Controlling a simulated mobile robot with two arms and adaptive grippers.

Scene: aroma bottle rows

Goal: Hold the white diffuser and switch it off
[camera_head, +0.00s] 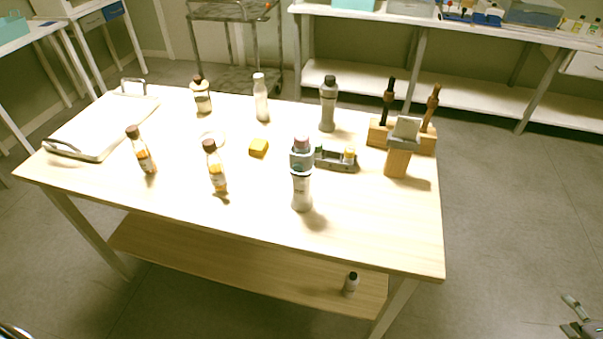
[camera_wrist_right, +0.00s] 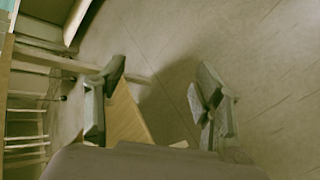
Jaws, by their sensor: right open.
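A white bottle-shaped device with a grey-blue collar and pinkish top (camera_head: 302,190) stands upright near the front edge of the wooden table (camera_head: 370,235). A similar grey-capped, greyish device (camera_head: 328,103) and a slim white bottle (camera_head: 261,100) stand farther back. I cannot tell for certain which is the diffuser, and no switch can be made out. My right gripper (camera_head: 578,315) is at the lower right, off the table and far from these. In the right wrist view, its fingers (camera_wrist_right: 160,88) are apart with nothing held between them. My left gripper does not show.
Amber bottles (camera_head: 217,170) stand at the front left, near a white tray (camera_head: 95,128). A yellow block (camera_head: 259,147), a grey holder (camera_head: 337,160) and wooden stands (camera_head: 397,163) occupy the middle and right. A small bottle (camera_head: 351,285) stands on the lower shelf. The table's front right is clear.

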